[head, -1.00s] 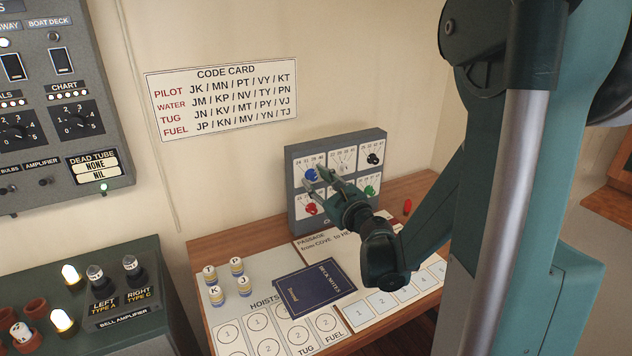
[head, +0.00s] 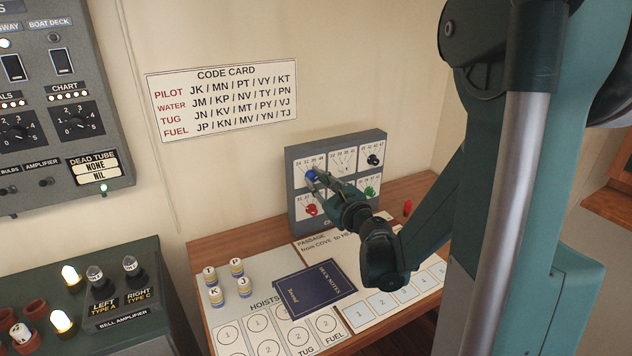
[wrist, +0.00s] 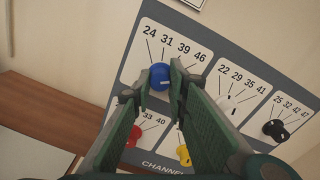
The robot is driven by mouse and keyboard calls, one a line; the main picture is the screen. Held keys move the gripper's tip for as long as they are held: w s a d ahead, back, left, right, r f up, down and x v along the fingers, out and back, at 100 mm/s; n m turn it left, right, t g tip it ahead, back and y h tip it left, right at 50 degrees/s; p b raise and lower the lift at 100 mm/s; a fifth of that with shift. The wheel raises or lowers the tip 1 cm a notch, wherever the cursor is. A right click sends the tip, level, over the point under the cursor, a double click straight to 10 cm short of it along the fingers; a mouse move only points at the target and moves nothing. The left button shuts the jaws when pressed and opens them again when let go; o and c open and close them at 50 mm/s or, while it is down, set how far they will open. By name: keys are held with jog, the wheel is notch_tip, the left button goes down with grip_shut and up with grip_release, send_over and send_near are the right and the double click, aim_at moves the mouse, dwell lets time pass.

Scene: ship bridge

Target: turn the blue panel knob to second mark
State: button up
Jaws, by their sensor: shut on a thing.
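The blue knob (head: 311,175) is at the upper left of the grey channel panel (head: 292,205), which stands at the back of the wooden desk. In the wrist view the blue knob (wrist: 159,74) sits below a fan of lines marked 24, 31, 39 and 46. A short pale line shows on its face, low and toward the right; I cannot tell exactly which mark it matches. My gripper (head: 316,184) reaches the panel from the front right. Its fingers are shut on the blue knob, one on each side, as the wrist view (wrist: 161,88) shows.
Close by on the panel are a white knob (wrist: 228,104), a black knob (wrist: 276,130), a red knob (wrist: 133,136) and a yellow knob (wrist: 183,154). A green knob (head: 371,191) is at lower right.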

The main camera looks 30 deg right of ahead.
jog(key=n, duration=0.7)
jog(key=shift+n, duration=0.3)
jog(key=n, duration=0.3)
jog(key=shift+b, duration=0.3)
jog(key=shift+r+n+h, duration=0.1)
jog(key=shift+n+h, duration=0.2)
jog(key=shift+n, duration=1.8)
jog(key=o, duration=0.9)
